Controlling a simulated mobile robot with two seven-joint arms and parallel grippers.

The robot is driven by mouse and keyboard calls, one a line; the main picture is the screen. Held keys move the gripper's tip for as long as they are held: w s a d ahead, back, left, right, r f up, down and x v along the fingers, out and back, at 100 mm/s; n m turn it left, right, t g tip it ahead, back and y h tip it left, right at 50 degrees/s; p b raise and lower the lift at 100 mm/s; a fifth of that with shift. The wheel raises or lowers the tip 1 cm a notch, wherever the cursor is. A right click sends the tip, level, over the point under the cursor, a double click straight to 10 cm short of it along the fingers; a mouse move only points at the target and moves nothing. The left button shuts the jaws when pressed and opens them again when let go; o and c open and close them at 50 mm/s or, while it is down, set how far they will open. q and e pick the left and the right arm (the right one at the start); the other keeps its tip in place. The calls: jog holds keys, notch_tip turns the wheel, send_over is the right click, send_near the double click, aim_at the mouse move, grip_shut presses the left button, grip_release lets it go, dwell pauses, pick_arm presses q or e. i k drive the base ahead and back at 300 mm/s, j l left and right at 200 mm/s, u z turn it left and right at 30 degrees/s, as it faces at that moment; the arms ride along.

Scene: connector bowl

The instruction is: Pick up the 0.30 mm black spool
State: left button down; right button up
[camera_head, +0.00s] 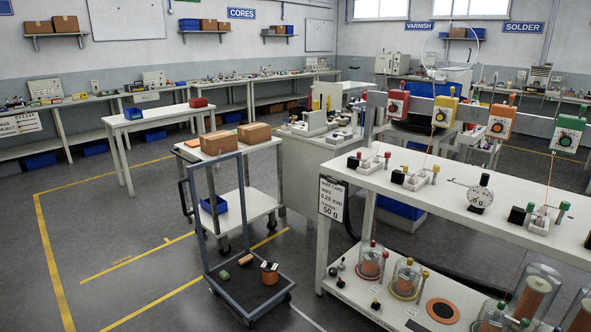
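A copper-coloured spool with a black top and a small white label (270,274) stands on the low deck of the grey cart. Its label is too small to read, so I cannot tell whether it is the 0.30 mm one. More copper spools stand under clear covers on the lower shelf of the right bench, including one at the shelf's left (371,264), one beside it (406,280) and a large one (534,298). I cannot read any wire size on them. Neither of my grippers is in view.
The white right bench (400,195) holds tensioners and a card reading 0.20 mm and 50 g (333,198). A white trolley with boxes (252,202) stands behind the cart. Floor left of the cart is clear.

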aim_at(268, 268)
jog(key=i, duration=1.4)
jog(key=i+u, duration=0.2)
jog(key=i, duration=0.2)
jog(key=i+l+u, duration=0.2)
jog(key=i, duration=0.15)
jog(key=i+l+u, duration=0.2)
jog(key=i, duration=0.2)
jog(key=j, duration=0.1)
